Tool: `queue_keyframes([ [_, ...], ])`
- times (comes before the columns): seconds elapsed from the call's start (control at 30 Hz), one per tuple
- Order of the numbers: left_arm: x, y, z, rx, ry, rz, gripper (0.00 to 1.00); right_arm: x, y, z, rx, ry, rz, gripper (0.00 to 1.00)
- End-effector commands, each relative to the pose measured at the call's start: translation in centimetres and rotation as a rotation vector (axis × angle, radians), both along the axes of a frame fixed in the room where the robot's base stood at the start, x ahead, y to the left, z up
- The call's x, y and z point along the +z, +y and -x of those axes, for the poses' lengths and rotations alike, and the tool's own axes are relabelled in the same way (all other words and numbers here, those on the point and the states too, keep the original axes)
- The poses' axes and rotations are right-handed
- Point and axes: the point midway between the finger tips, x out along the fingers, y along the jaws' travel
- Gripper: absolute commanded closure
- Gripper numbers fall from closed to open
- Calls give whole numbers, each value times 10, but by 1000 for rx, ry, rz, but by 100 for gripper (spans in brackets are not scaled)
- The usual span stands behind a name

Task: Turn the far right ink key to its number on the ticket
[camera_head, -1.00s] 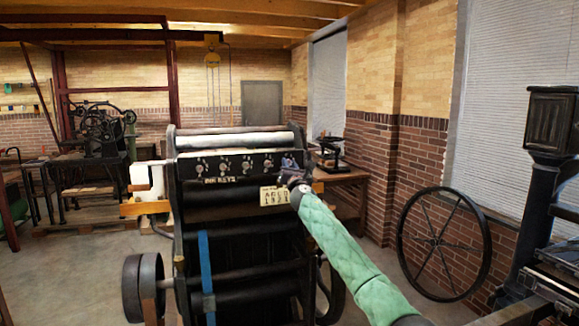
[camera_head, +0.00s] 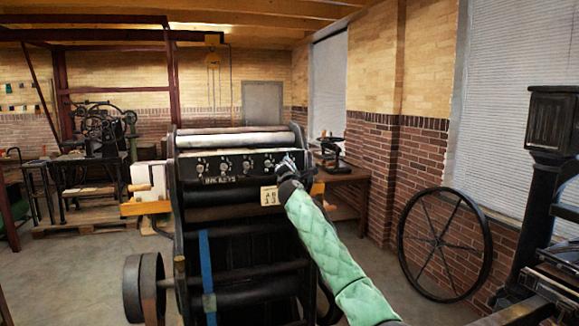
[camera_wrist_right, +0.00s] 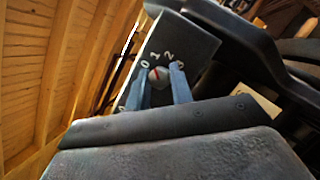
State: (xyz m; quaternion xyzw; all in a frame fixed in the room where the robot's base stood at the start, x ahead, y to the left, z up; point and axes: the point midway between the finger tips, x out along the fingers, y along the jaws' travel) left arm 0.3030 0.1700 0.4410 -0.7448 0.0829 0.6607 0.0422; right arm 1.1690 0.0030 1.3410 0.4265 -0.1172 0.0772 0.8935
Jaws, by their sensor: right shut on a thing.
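The ink keys (camera_head: 224,166) sit in a row on the black press's front panel, above a label reading INK KEYS. My right gripper (camera_head: 288,166) is at the panel's right end and hides the far right key in the head view. In the right wrist view, the far right key (camera_wrist_right: 158,76) is a round grey knob with a red mark, between my two gripper fingers, which are shut on it. Digits surround it; the mark points up, roughly towards 1.
A blue strap (camera_head: 205,270) runs down the press front. A wooden table (camera_head: 345,178) with a small dark device stands behind on the right. A large spoked wheel (camera_head: 444,245) leans at the brick wall. Open floor lies between press and wheel.

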Motion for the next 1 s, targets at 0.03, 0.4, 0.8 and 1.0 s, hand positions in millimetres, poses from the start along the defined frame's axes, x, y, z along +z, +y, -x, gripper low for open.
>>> queue_keyframes([
  [0.03,0,0,0,0,0,0,64,-1,1,0,1,3,-6,100],
  [0.4,1,1,0,-1,1,-1,64,-1,1,0,1,6,-14,100],
  [0.8,1,2,0,-1,1,-2,64,0,0,0,0,5,-14,56],
  [1.0,-1,2,1,-2,5,-3,64,-3,0,6,0,4,-15,56],
])
